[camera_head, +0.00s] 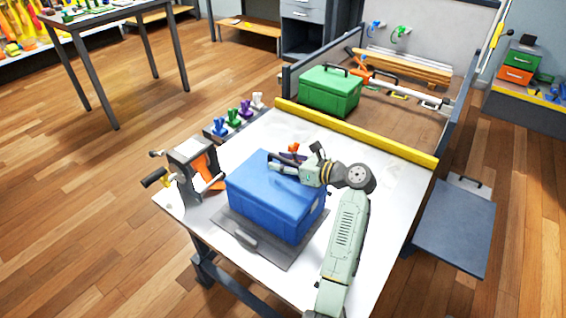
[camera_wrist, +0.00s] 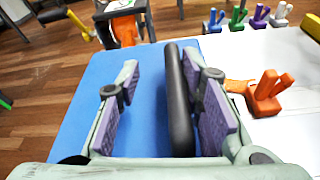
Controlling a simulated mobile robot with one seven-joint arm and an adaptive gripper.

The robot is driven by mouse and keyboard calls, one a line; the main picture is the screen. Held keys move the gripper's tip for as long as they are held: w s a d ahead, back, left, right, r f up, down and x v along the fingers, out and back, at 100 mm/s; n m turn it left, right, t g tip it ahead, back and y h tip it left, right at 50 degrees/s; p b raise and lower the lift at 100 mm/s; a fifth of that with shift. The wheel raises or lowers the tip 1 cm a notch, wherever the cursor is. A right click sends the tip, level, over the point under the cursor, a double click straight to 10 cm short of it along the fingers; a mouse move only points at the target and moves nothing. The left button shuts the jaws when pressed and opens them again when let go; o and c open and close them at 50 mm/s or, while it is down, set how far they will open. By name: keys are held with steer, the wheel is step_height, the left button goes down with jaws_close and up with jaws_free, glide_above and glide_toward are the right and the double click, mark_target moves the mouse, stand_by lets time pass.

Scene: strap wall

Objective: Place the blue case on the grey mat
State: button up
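The blue case (camera_head: 272,203) stands upright on the white table, over a dark grey mat (camera_head: 283,252) whose edges show in front of it and to its right. A light oval piece lies on the mat's front part. My gripper (camera_head: 277,162) is over the case's top. In the wrist view my gripper (camera_wrist: 160,65) is open, its purple-padded fingers on either side of the case's black handle (camera_wrist: 178,105). The handle is close to the right finger, with a clear gap to the left one. The blue lid (camera_wrist: 85,95) shows below the fingers.
An orange-and-grey clamp (camera_head: 192,172) stands left of the case. Coloured pegs (camera_head: 240,115) line the table's back left. A yellow bar (camera_head: 355,133) edges the table's back, with a green case (camera_head: 330,92) beyond.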

steer(key=b+v, duration=0.1)
steer(key=v, duration=1.1)
steer(key=shift+d+r+b, duration=0.1)
steer(key=shift+b, duration=0.3)
